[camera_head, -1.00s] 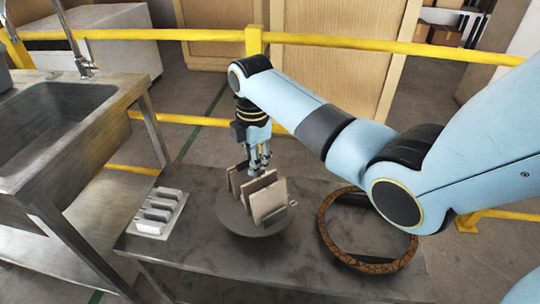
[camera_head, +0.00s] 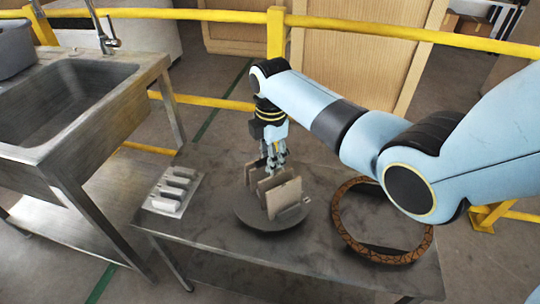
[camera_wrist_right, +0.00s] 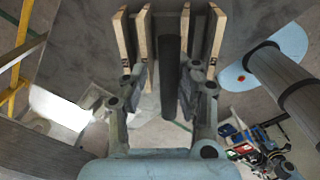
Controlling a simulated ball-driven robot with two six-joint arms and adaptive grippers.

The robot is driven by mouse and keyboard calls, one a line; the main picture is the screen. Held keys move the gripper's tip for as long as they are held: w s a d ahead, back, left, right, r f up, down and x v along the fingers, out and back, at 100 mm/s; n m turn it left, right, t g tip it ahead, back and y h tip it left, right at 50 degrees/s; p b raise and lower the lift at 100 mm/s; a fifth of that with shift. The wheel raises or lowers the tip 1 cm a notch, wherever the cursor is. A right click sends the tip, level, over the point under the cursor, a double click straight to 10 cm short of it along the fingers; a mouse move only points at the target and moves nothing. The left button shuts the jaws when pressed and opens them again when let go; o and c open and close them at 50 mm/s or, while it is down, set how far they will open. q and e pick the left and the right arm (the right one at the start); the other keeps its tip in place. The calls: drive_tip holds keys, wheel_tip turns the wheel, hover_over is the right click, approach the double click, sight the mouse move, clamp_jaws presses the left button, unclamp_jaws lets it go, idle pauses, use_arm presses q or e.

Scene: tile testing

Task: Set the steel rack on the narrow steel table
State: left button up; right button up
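The steel rack (camera_head: 306,201) holds several upright brown tiles (camera_head: 284,197) and appears to stand on a dark round disc (camera_head: 268,222). The disc lies on the narrow steel table (camera_head: 222,246). My right gripper (camera_head: 275,163) reaches down from above among the tiles at the rack's far side. In the right wrist view, its fingers (camera_wrist_right: 165,88) are apart on either side of a dark upright bar (camera_wrist_right: 170,55), with tiles (camera_wrist_right: 145,45) on both sides. Finger contact with the bar cannot be made out. My left gripper is out of view.
A pale slotted holder (camera_head: 172,190) lies on the table's left end. A brown patterned ring (camera_head: 345,240) lies at its right. A steel sink bench (camera_head: 120,108) stands to the left. A yellow rail (camera_head: 400,33) runs behind.

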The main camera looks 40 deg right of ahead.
drive_tip(key=shift+w+r, duration=0.1)
drive_tip(key=shift+r, duration=0.05)
wheel_tip(320, 180, up, 12)
drive_tip(key=p, duration=0.1)
idle(0.4)
drive_tip(key=o, duration=1.4)
drive_tip(key=shift+o, duration=0.2)
drive_tip(key=shift+s, duration=0.2)
